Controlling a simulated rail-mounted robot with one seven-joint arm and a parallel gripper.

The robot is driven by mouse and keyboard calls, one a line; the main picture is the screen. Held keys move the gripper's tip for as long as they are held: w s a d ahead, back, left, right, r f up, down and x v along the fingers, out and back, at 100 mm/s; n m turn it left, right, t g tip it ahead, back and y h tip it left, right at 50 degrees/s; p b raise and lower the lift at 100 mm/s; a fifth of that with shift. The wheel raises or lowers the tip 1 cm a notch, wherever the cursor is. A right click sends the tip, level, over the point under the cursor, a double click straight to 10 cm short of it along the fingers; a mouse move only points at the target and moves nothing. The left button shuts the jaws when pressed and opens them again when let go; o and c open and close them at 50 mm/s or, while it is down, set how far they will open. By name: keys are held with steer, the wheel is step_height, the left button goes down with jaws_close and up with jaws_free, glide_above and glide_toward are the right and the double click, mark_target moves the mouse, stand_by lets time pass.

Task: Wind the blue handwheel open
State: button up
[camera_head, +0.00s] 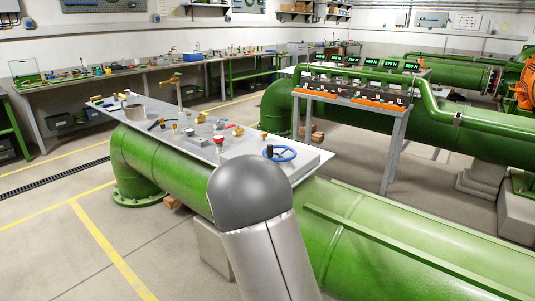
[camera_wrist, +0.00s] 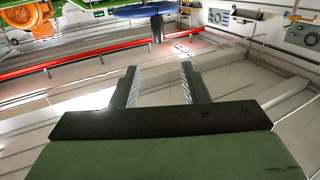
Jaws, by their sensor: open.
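The blue handwheel (camera_head: 280,154) sits near the right end of the grey panel (camera_head: 225,150) that lies on top of the big green pipe. In the wrist view the handwheel (camera_wrist: 138,12) is at the top edge, partly cut off, and a dark stub (camera_wrist: 156,28) shows against it. My gripper (camera_wrist: 160,68) is open, with nothing between its two fingers. The fingers point toward the handwheel, and a gap shows between them and it. In the head view the gripper does not show; my grey arm stands in front of the panel's near edge.
Other fittings share the panel: a red knob (camera_head: 219,139), a metal pot (camera_head: 133,111) and a tall lever (camera_head: 177,92). An orange-and-black rack table (camera_head: 352,96) stands behind on the right. A workbench (camera_head: 150,68) runs along the back wall.

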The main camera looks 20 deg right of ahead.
steer(key=p+x, duration=0.1)
steer(key=x, duration=1.5)
steer(key=shift+d+p, duration=0.2)
steer(key=shift+p, duration=0.2)
jaws_close()
